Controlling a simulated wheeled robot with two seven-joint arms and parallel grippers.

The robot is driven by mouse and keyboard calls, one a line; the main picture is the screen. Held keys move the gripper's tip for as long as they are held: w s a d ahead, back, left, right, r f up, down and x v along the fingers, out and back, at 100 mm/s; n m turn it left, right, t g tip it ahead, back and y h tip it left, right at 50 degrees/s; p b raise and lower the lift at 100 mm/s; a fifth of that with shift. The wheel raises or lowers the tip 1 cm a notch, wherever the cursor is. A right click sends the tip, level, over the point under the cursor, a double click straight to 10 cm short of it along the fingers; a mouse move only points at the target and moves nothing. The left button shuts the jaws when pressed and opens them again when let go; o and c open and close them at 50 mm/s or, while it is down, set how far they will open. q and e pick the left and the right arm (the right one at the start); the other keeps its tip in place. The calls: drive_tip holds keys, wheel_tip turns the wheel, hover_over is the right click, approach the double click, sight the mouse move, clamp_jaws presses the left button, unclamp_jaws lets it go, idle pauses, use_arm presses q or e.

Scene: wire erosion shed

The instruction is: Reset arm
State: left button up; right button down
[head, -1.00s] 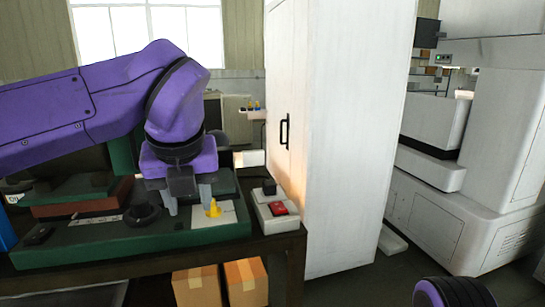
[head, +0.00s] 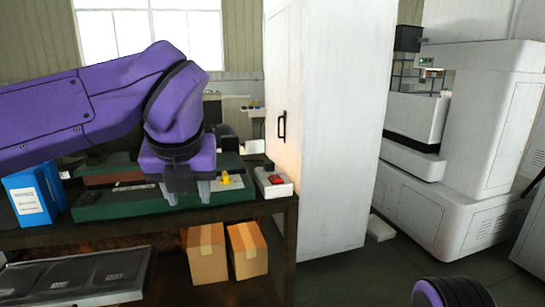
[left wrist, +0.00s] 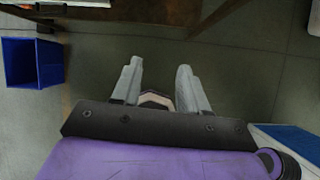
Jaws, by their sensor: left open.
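My left arm, purple and black, comes in from the left in the head view, bent with its gripper (head: 189,198) pointing down. The gripper's two grey fingers stand apart with nothing between them. In the left wrist view the open fingers (left wrist: 160,68) show over bare grey floor, so the gripper hangs clear of the bench top. In the head view it covers part of the green machine base (head: 120,204) on the bench. My right gripper is not in view.
A dark bench (head: 270,208) carries a box with a red button (head: 274,181) and a small yellow piece (head: 225,178). Cardboard boxes (head: 206,258) sit beneath. A white cabinet (head: 335,130) stands right of the bench. A blue bin (left wrist: 33,62) stands on the floor.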

use_arm(q)
drive_tip(key=w+a+f+m+t+y, duration=0.3)
drive_tip(key=w+f+m, duration=0.1)
drive_tip(key=w, duration=0.3)
drive_tip(key=w+a+f+m+t+y, duration=0.1)
drive_tip(key=a+f+m, duration=0.1)
drive_tip(key=f+m, duration=0.65)
drive_tip(key=w+a+f+m+t, duration=0.15)
drive_tip(key=f+m, duration=0.25)
drive_tip(key=f, duration=1)
drive_tip(key=s+a+f+m+g+h, duration=0.2)
drive_tip(key=s+f+m, duration=0.5)
drive_tip(key=f, duration=0.5)
drive_tip(key=s+a+f+m+g+h, duration=0.15)
drive_tip(key=s+f+m, duration=0.35)
drive_tip(key=s+f, duration=0.6)
drive_tip(key=s+a+f+m+g, duration=0.1)
drive_tip(key=s+a+f, duration=0.1)
drive_tip(key=s, duration=0.3)
drive_tip(key=s+a+f+m+g+y, duration=0.1)
drive_tip(key=s+a+f, duration=0.1)
drive_tip(key=s+f, duration=0.2)
drive_tip(key=s+a+f+m+g, duration=0.1)
drive_tip(key=s+a+f+g, duration=0.1)
drive_tip(key=s, duration=0.6)
drive_tip(key=shift+a+f, duration=0.3)
drive_tip(key=shift+f, duration=0.3)
